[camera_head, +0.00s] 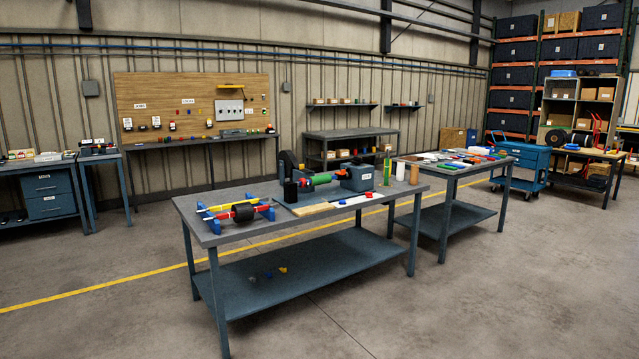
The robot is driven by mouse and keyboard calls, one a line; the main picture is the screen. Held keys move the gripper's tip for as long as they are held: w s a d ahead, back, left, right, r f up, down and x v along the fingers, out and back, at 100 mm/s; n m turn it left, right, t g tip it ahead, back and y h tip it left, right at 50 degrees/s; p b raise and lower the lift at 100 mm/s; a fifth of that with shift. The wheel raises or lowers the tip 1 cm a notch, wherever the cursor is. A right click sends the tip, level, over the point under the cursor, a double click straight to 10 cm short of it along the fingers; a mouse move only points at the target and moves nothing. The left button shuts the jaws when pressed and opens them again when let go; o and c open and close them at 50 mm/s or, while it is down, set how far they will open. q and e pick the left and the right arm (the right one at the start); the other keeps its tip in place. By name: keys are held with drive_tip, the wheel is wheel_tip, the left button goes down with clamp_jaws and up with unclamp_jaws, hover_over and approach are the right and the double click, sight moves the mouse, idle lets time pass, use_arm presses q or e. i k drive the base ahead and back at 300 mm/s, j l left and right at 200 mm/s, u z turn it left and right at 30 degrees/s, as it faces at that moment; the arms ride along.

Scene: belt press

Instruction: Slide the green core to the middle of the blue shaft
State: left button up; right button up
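The green core (320,180) is a small green cylinder lying roughly level on the machine on the near workbench (230,232). It sits between a dark upright part (290,192) on its left and a grey block (358,178) on its right. A red part (303,184) shows at its left end. Neither of my grippers is in view.
A blue rack (212,223) with yellow and red bars and a black roller (244,213) stands on the bench's left end. A second bench (452,170) stands at the right. The floor in front is clear.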

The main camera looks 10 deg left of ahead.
sight(325, 178)
drive_tip(key=i+j, duration=0.25)
drive_tip(key=i, duration=0.25)
drive_tip(key=i+j, duration=0.3)
drive_tip(key=i, duration=0.15)
drive_tip(key=i+j, duration=0.25)
drive_tip(key=i, duration=0.25)
drive_tip(key=i+j, duration=0.25)
drive_tip(key=i, duration=0.25)
drive_tip(key=i+j, duration=0.3)
drive_tip(key=i, duration=0.2)
drive_tip(key=i+j, duration=0.25)
drive_tip(key=i, duration=0.2)
drive_tip(key=i+j, duration=0.25)
drive_tip(key=i, duration=0.25)
drive_tip(key=i+u, duration=0.2)
drive_tip(key=u, duration=0.25)
drive_tip(key=i+l+u, duration=0.15)
drive_tip(key=l+u, duration=0.45)
drive_tip(key=l, duration=0.2)
drive_tip(key=i+l+u, duration=0.1)
drive_tip(key=l+u, duration=0.15)
drive_tip(key=l, duration=0.25)
